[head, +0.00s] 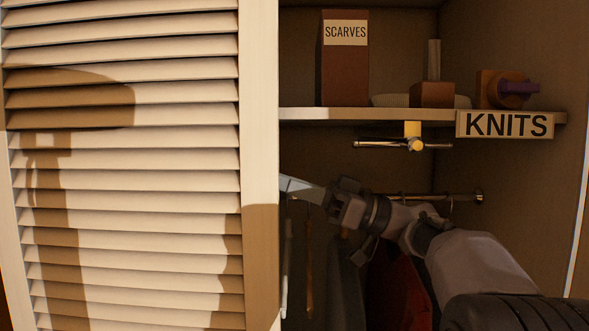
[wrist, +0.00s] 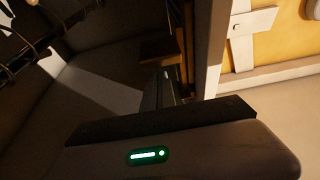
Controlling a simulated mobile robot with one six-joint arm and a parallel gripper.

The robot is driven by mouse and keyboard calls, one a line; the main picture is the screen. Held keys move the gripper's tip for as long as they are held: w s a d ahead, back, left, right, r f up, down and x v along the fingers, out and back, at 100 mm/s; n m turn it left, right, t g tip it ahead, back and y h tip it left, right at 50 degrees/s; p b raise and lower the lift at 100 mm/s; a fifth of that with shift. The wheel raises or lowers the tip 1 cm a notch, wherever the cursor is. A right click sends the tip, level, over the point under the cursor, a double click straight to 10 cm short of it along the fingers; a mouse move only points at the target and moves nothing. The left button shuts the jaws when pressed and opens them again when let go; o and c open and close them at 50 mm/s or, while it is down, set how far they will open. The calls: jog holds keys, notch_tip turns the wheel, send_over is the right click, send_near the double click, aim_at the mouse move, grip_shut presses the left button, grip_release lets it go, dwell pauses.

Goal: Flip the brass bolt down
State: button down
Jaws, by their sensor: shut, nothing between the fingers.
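A horizontal bar with a round brass knob and a yellow mount (head: 414,143) hangs under the shelf, and it looks like the brass bolt. It lies level, not pointing down. My gripper (head: 290,186) is shut and empty, lower and to the left of the bar, well apart from it. Its fingertips are at the right edge of the louvred door (head: 125,170), and the door may hide part of them. In the wrist view my gripper's fingers (wrist: 165,88) point away into the dark wardrobe. I cannot make out the bolt for certain there.
A shelf (head: 360,114) carries a SCARVES box (head: 345,70), smaller items and a KNITS label (head: 505,125). Below, clothes hang from a rail (head: 465,197). In the wrist view a pale frame (wrist: 255,25) against yellow stands close on the right.

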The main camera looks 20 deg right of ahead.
jog(key=shift+f, duration=0.35)
notch_tip(320, 180, down, 3)
jog(key=b, duration=0.5)
jog(key=shift+r, duration=0.1)
notch_tip(320, 180, up, 5)
jog(key=p, duration=0.1)
jog(key=b+v, duration=0.3)
jog(key=v, duration=0.7)
jog(key=shift+s+f, duration=0.2)
jog(key=shift+f, duration=0.1)
